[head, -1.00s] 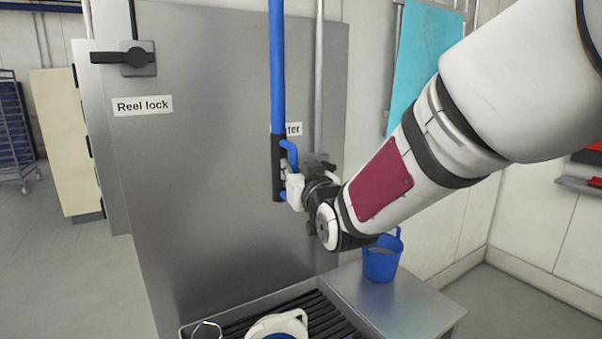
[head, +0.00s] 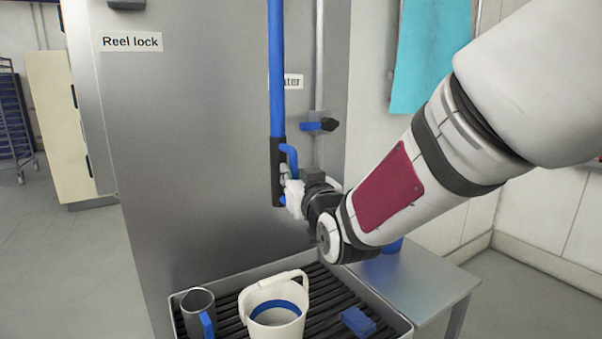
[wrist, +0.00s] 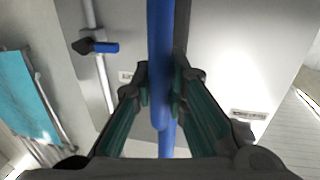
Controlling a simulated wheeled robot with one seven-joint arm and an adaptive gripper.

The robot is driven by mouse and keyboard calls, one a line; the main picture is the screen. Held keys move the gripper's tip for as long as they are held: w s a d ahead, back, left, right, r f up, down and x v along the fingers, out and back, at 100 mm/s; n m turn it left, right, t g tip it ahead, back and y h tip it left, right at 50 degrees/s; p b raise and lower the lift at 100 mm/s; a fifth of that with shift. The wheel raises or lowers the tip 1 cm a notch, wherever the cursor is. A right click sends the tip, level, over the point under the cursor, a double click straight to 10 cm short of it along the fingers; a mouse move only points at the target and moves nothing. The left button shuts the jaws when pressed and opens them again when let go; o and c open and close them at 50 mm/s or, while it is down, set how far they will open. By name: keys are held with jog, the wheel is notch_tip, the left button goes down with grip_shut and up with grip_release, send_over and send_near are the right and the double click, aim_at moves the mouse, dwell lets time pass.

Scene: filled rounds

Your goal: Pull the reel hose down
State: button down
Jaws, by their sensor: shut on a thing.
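The blue reel hose (head: 277,70) hangs straight down in front of the steel panel in the head view. Its lower end has a black section (head: 277,172) with a blue loop handle (head: 290,152) on the right. My gripper (head: 289,188) is shut on this lower end, coming in from the right. In the wrist view the blue hose (wrist: 161,45) runs between the two fingers of my gripper (wrist: 160,88). The exact contact is partly hidden by the fingers.
A ribbed tray (head: 178,302) below the hose holds a white bucket (head: 272,312), a grey jug (head: 198,312) and a blue block (head: 357,321). A blue-handled valve (head: 318,125) sits on the pipe above my gripper. A steel table (head: 425,280) stands right.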

notch_tip(320, 180, down, 6)
jog(key=b, duration=0.4)
jog(key=shift+f+b, duration=0.25)
jog(key=shift+b, duration=0.15)
jog(key=c, duration=1.6)
grip_release()
jog(key=shift+r, duration=0.15)
jog(key=shift+o, duration=0.2)
jog(key=v, duration=0.7)
jog(key=shift+s, duration=0.3)
jog(key=shift+d, duration=0.15)
